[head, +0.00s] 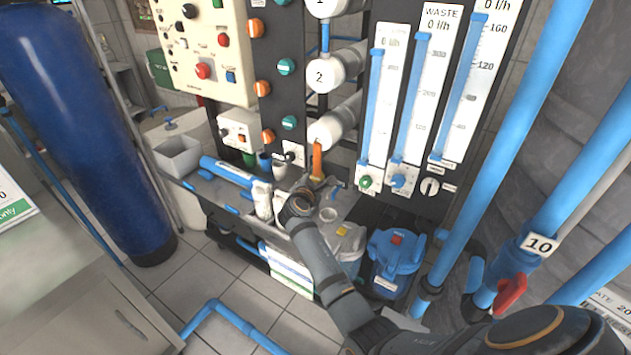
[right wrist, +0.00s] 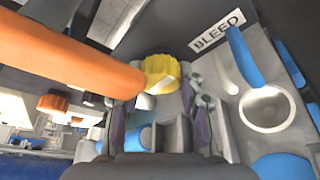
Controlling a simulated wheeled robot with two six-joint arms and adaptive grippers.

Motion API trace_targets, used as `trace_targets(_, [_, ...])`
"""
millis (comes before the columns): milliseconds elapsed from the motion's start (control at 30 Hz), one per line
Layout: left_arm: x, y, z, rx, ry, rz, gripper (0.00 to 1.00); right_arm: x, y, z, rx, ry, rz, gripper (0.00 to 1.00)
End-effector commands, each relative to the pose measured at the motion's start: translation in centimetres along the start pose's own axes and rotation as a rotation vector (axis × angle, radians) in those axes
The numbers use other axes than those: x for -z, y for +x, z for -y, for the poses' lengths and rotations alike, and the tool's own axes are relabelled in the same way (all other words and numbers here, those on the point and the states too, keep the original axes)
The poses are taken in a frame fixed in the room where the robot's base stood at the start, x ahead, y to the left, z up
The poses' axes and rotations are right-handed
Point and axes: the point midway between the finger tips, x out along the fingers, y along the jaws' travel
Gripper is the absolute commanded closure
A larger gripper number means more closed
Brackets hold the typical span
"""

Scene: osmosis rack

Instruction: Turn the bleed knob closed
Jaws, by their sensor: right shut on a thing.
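The bleed knob (right wrist: 161,72) is yellow and shows in the right wrist view, to the left of a white label reading BLEED (right wrist: 217,31). My right gripper (right wrist: 160,94) is shut on the knob, with one finger on each side of it. In the head view my right gripper (head: 301,192) is at the lower part of the rack, just below an orange handle (head: 317,160), and the arm hides the knob there. My left gripper is in neither view.
The orange handle (right wrist: 70,60) crosses the left of the right wrist view, close to my fingers. Flow meters (head: 410,95) stand to the right.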

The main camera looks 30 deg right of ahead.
Motion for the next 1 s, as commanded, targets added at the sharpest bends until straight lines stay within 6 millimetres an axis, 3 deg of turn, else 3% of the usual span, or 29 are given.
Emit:
trace_targets(800, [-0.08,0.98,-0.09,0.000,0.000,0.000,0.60,-0.09,0.01,-0.02,-0.042,0.099,0.002,0.93])
trace_targets(833, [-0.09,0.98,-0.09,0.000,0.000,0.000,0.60,-0.09,0.01,-0.02,-0.042,0.099,0.002,0.58])
trace_targets(1000, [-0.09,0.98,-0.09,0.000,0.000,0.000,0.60,-0.06,0.01,-0.01,-0.042,0.099,0.002,0.39])
